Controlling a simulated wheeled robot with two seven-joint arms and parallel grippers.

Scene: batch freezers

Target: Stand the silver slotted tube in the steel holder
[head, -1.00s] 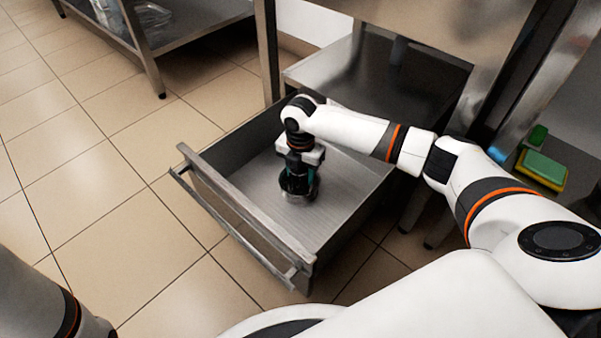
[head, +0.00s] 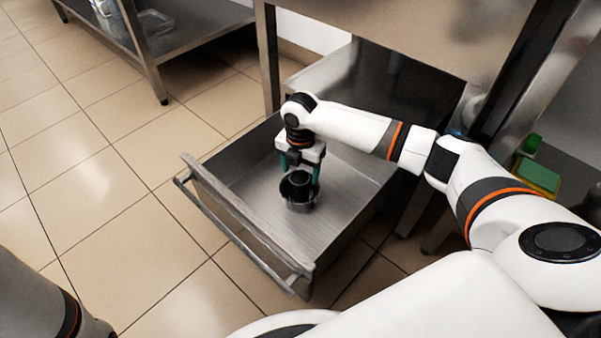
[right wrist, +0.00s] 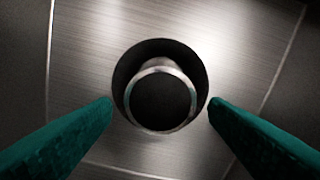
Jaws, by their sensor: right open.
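The silver slotted tube (right wrist: 160,66) shows in the right wrist view as a bright round rim around a dark bore. It stands inside the wider dark ring of the steel holder (right wrist: 202,75), which surrounds it. In the head view the holder (head: 299,202) sits on the drawer floor, with the tube's dark top (head: 297,180) at its middle. The tube's slots and lower end are hidden. My right gripper (head: 300,170) is open above the tube, its teal fingers apart on either side and not touching it. My left gripper is not in view.
The holder stands in an open steel drawer (head: 238,210) with raised walls and a front handle bar (head: 225,235). A steel bench with a lower shelf (head: 375,75) is behind it. A green and yellow item (head: 538,175) lies at right. Tiled floor at left is clear.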

